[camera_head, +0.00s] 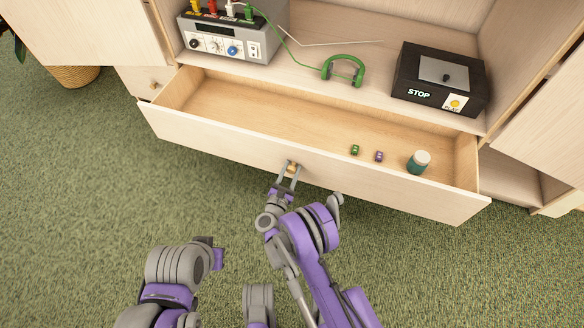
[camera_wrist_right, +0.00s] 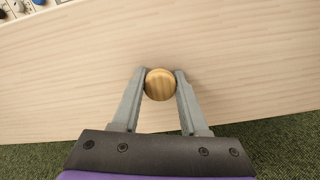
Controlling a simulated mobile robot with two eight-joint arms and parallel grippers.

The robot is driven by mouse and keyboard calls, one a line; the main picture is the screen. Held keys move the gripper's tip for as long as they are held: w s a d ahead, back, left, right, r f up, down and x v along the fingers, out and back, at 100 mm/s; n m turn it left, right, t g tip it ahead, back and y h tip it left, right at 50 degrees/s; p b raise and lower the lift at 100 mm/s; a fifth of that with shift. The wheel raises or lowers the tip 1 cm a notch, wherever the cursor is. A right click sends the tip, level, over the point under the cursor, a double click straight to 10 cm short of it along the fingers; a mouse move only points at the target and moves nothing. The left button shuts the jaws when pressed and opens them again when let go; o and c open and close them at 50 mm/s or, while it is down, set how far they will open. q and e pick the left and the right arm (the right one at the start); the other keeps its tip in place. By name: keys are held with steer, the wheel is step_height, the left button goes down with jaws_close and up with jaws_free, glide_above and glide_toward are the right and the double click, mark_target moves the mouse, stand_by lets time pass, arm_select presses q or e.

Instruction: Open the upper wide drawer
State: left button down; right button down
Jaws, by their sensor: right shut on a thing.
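The wide drawer (camera_head: 230,142) is pulled well out of the pale wood cabinet in the head view, its interior exposed. Its round wooden knob (camera_wrist_right: 160,84) sits on the front panel. My right gripper (camera_head: 290,169) is at the drawer front. In the right wrist view its two grey fingers (camera_wrist_right: 160,88) are shut on the knob, one on each side. Inside the drawer, toward the right, lie a small green item (camera_head: 355,150), a small purple item (camera_head: 379,156) and a teal jar with a pale lid (camera_head: 418,164). My left gripper's fingers do not show.
On the shelf above stand a grey device with knobs and coloured plugs (camera_head: 232,42), green headphones (camera_head: 343,70) and a black STOP box (camera_head: 438,78). A woven basket (camera_head: 73,76) stands at the left. Open green carpet (camera_head: 75,210) lies before the cabinet.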

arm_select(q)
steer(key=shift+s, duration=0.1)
arm_select(e)
steer(key=shift+s+a, duration=0.1)
steer(key=shift+s, duration=0.15)
steer(key=shift+c, duration=2.2)
jaws_free()
